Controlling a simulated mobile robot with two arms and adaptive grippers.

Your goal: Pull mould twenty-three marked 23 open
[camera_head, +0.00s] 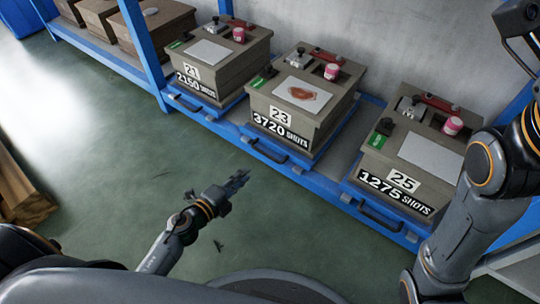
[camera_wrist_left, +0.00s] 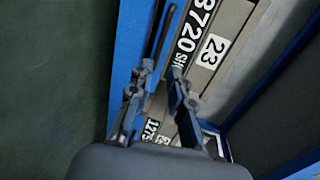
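Mould 23 (camera_head: 283,131) is a grey-brown block on a blue drawer-like base in the rack, with labels "23" and "3720 SHOTS". A dark bar handle (camera_head: 267,152) sits on the front of its base. On its top lies a white sheet with a reddish-brown stain. My left gripper (camera_head: 244,177) is in front of and below the handle, apart from it. In the left wrist view the two fingers (camera_wrist_left: 160,82) are spread with nothing between them. The handle (camera_wrist_left: 161,36) and the 23 label (camera_wrist_left: 211,50) show beyond them. My right gripper is not in view.
Mould 21 (camera_head: 198,76) stands to the left and mould 25 (camera_head: 392,187) to the right, each with its own handle. A blue upright post (camera_head: 143,50) is left of mould 21. The green floor before the rack is mostly clear. Wooden planks (camera_head: 22,195) lie at far left.

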